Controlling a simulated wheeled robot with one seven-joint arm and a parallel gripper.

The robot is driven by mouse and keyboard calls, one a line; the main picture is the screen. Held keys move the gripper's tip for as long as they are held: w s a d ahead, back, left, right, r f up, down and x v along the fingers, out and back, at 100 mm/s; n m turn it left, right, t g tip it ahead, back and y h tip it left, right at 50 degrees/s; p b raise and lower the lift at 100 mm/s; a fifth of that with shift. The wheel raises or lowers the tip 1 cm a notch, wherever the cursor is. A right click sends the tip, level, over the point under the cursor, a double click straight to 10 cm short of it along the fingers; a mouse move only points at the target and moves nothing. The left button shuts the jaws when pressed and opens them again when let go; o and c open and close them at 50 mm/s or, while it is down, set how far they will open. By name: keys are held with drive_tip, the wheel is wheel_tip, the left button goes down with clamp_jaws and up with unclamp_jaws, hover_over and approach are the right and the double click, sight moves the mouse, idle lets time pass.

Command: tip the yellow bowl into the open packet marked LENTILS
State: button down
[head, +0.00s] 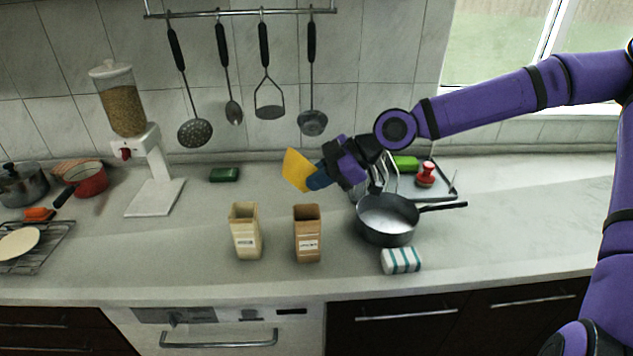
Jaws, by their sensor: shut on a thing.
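My gripper (319,177) is shut on the yellow bowl (296,169) and holds it in the air above the counter. The bowl is tipped well over on its side; its contents cannot be seen. Two open-topped packets stand upright below it: a cream one (245,242) on the left and a brown one (308,245) on the right. Each has a small white label, too small to read, so I cannot tell which is marked LENTILS. The bowl appears above the brown packet in the picture, apart from it. The insides of both packets are dark.
Utensils hang from a rail (240,12).

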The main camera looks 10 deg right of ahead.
drive_tip(key=shift+r+n+t+h, duration=0.6)
drive_tip(key=shift+r+t+h, duration=0.4)
drive_tip(key=shift+r+h, duration=1)
drive_tip(key=shift+h, duration=0.5)
drive_tip(key=shift+a+r+n+t+h, duration=0.1)
drive_tip(key=shift+r+n+t+h, duration=0.6)
drive_tip(key=shift+r+t+h, duration=0.6)
drive_tip(key=shift+r+h, duration=0.2)
drive_tip(key=shift+h, duration=0.3)
